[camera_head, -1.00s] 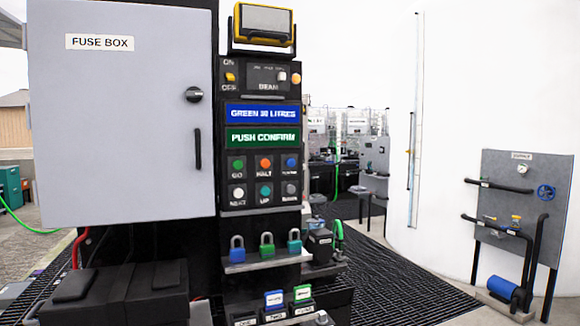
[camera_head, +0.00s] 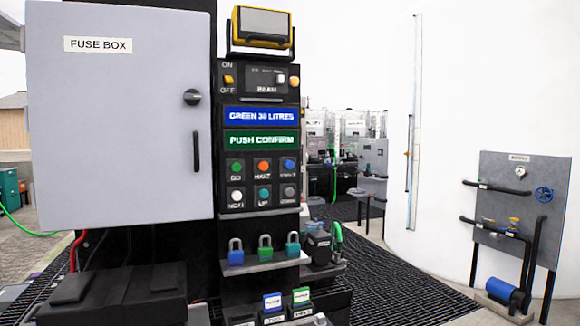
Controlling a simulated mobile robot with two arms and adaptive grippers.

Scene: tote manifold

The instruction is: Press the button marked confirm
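A black control panel (camera_head: 225,180) stands at centre left. Its green sign (camera_head: 261,141) reads "PUSH CONFIRM". Below it are two rows of round buttons. The top row has a green one (camera_head: 237,166) labelled GO, an orange one (camera_head: 263,166) labelled HALT and a blue one (camera_head: 289,165) with a blurred label. The lower row has a white one (camera_head: 237,195) that seems labelled NEXT, a teal one (camera_head: 264,193) labelled UP and a grey one (camera_head: 290,191) with a blurred label. I cannot read "confirm" on any button. Neither gripper shows.
A blue sign (camera_head: 261,116) reads "GREEN 30 LITRES". A grey fuse box (camera_head: 120,130) is at left, shut. Padlocks (camera_head: 265,250) sit on a shelf below the buttons. A black box (camera_head: 110,295) stands in front at lower left. Dark grating (camera_head: 390,270) lies open at right.

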